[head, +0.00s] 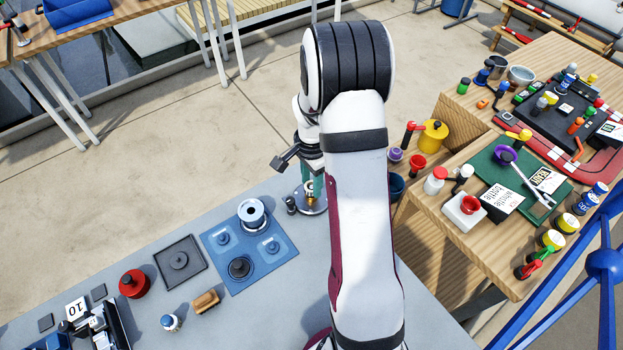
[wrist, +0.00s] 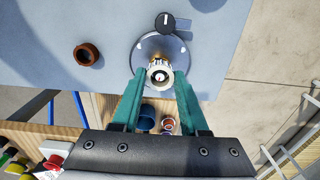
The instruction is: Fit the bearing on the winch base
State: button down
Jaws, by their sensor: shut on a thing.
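My gripper (wrist: 160,74) has teal fingers shut on a pale ring-shaped bearing (wrist: 160,76). In the wrist view the bearing overlaps the near part of the winch base (wrist: 143,52), a round silver disc with a brass-coloured centre. I cannot tell whether bearing and base touch. In the head view my gripper (head: 307,172) points down over the winch base (head: 312,206) near the grey table's far edge.
A small black knob (wrist: 165,21) stands beside the base. A brown ring (wrist: 87,54) lies on the grey table (head: 200,330). A blue tray (head: 275,262) with round parts and a dark square tray (head: 165,272) lie left. A crowded wooden bench (head: 440,225) stands right.

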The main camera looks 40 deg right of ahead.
jog(key=shift+f, duration=0.55)
jog(key=shift+c, duration=1.8)
grip_release()
jog(key=shift+o, duration=0.4)
jog(key=shift+o, duration=1.4)
jog(key=shift+r, duration=3.2)
